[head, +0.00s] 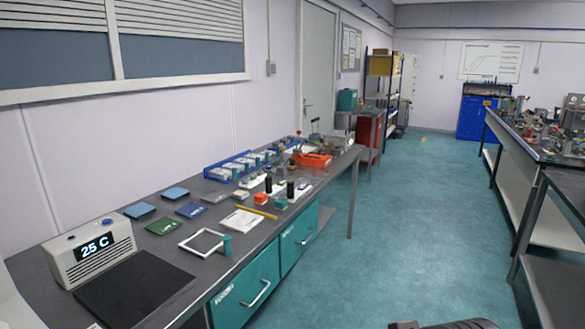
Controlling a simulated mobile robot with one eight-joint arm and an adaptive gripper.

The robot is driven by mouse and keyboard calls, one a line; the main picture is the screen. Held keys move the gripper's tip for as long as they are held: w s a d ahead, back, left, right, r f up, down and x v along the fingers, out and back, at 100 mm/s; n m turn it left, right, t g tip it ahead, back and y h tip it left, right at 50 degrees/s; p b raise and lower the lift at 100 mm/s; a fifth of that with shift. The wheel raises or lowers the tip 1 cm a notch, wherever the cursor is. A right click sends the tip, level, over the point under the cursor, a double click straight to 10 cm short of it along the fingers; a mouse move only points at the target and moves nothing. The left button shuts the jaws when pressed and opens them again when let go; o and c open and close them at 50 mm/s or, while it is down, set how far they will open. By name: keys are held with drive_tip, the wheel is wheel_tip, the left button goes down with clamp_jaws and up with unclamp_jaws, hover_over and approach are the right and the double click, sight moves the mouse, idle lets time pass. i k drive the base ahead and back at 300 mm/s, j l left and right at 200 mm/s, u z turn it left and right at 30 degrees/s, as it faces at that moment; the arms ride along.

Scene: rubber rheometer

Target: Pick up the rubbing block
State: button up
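I cannot tell for sure which item is the rubbing block; the items on the left bench (195,284) are small from here. Candidates are a small teal upright piece (227,245) beside a white square frame (202,241), and a small orange block (261,199) farther back. A small greenish block (281,204) stands just right of the orange one. My gripper's fingers do not show. A dark shape at the bottom edge may be part of my arm.
The bench also holds a 25 C display box (90,251), a black mat (134,288), a yellow pencil-like stick (256,212), black cylinders, blue trays (219,173) and an orange tray (312,160). Teal drawers (250,289) face the aisle. The floor (400,215) is clear; another bench stands right.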

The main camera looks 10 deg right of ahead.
sight(291, 166)
drive_tip(key=i+l, duration=0.25)
drive_tip(key=i, duration=0.4)
drive_tip(key=i+l, duration=0.2)
drive_tip(key=i, duration=0.5)
drive_tip(key=i+l+z, duration=0.1)
drive_tip(key=i+l, duration=0.15)
drive_tip(key=i, duration=0.4)
drive_tip(key=i+l, duration=0.15)
drive_tip(key=i, duration=0.5)
drive_tip(key=i+l, duration=0.2)
drive_tip(key=i, duration=0.5)
drive_tip(key=i+j, duration=0.3)
drive_tip(key=i, duration=0.2)
drive_tip(key=l+z, duration=0.05)
